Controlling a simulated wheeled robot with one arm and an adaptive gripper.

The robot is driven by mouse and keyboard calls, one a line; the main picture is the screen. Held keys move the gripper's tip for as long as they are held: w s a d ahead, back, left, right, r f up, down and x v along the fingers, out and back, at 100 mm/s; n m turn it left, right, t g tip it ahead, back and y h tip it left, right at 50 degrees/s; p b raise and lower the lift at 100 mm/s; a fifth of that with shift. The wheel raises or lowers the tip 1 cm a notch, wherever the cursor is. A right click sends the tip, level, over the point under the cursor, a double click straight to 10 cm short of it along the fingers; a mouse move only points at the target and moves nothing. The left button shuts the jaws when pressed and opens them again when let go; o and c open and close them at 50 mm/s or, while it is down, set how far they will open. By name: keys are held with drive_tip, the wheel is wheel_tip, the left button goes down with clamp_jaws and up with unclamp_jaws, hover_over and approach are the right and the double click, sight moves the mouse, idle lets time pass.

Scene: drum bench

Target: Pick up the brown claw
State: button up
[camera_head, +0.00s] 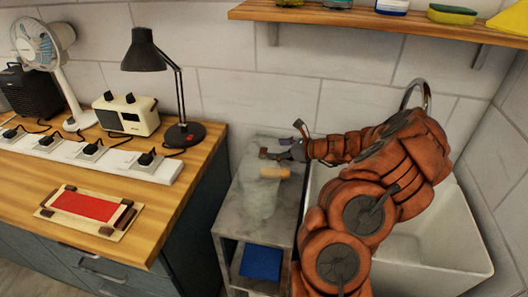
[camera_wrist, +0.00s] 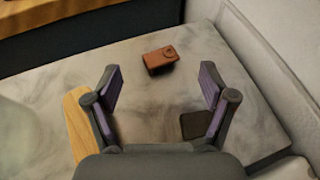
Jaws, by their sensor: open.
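The brown claw (camera_wrist: 160,60) is a small reddish-brown block with a round detail on top. It lies on the grey marbled top (camera_wrist: 50,70), ahead of and between my fingertips in the wrist view. My gripper (camera_wrist: 160,87) is open and empty, its purple-padded fingers spread wide, with the claw just beyond them. In the head view my gripper (camera_head: 281,141) is low over the grey stand; a small brown shape shows at its tips, and I cannot clearly tell the claw from a finger there.
A light wooden piece (camera_wrist: 76,122) lies beside my left finger. A dark square patch (camera_wrist: 194,124) shows by the right finger. A white sink (camera_head: 430,255) borders the stand. A wooden board with a red panel (camera_head: 85,205) lies on the counter. A shelf (camera_head: 370,22) hangs above.

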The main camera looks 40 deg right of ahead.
sight(264, 151)
drive_tip(key=shift+f+p+x, duration=0.2)
drive_tip(key=shift+p+x, duration=0.25)
drive_tip(key=shift+x, duration=0.95)
drive_tip(key=shift+f+p+x, duration=0.2)
drive_tip(key=shift+p+x, duration=0.2)
drive_tip(key=shift+x, duration=1)
drive_tip(key=shift+s+d, duration=0.1)
drive_tip(key=shift+s, duration=0.05)
drive_tip(key=c, duration=1.2)
